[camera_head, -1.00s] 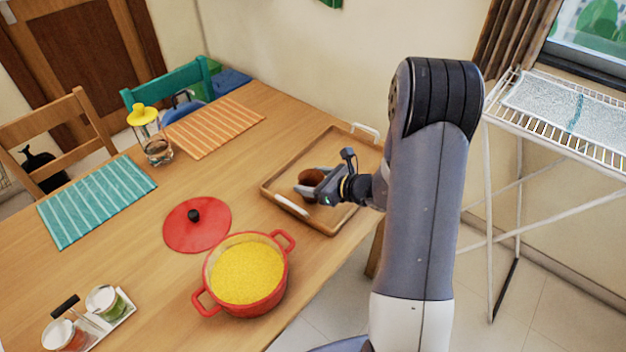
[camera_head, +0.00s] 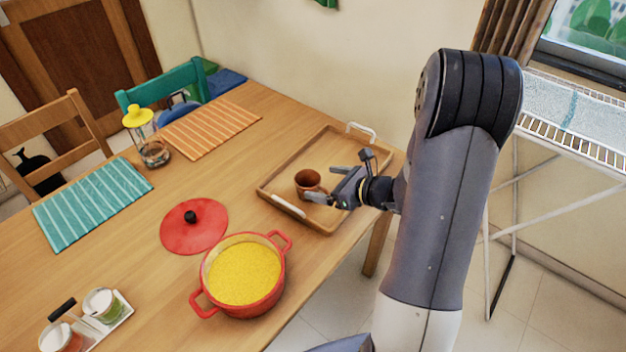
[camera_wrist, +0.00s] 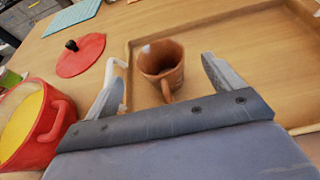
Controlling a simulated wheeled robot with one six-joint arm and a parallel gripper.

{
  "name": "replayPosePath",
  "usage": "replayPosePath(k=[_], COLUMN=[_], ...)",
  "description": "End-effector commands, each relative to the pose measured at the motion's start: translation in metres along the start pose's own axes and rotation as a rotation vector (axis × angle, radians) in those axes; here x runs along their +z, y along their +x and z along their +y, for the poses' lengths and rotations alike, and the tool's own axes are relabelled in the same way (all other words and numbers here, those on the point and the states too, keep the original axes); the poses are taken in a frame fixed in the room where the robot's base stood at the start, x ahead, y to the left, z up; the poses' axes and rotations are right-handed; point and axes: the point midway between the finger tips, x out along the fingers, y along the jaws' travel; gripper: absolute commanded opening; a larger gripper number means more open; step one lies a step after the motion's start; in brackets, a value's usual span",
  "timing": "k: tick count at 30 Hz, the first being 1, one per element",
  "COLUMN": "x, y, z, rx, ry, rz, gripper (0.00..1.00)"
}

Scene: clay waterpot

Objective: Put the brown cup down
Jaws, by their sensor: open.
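The brown cup (camera_head: 308,181) stands upright on the wooden tray (camera_head: 283,174), near its left side in the head view. In the wrist view the brown cup (camera_wrist: 161,66) has its opening up and its handle toward me. The tray (camera_wrist: 220,38) also shows in the wrist view, with bare room right of the cup.
A red pot (camera_head: 243,275) with yellow contents and a red lid (camera_head: 194,226) are left of the tray. A glass jar with a yellow top (camera_head: 146,135), an orange mat (camera_head: 211,128) and a teal mat (camera_head: 93,203) lie farther left. A drying rack (camera_head: 575,140) stands right.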

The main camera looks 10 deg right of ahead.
Motion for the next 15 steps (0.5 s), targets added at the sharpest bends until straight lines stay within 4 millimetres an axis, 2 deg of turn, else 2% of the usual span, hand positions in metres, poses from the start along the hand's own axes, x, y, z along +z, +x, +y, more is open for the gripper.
replayPosePath(k=[1,6,10,15], x=[0.0,0.0,0.0,0.0], y=[-0.012,-0.04,-0.054,-0.06], z=[-0.002,-0.001,-0.001,0.0], rx=[-0.006,-0.003,-0.003,0.001], ry=[0.0,0.001,0.0,0.001], rz=[-0.001,-0.001,0.0,0.0], gripper=[0.88,0.88,0.88,0.88])
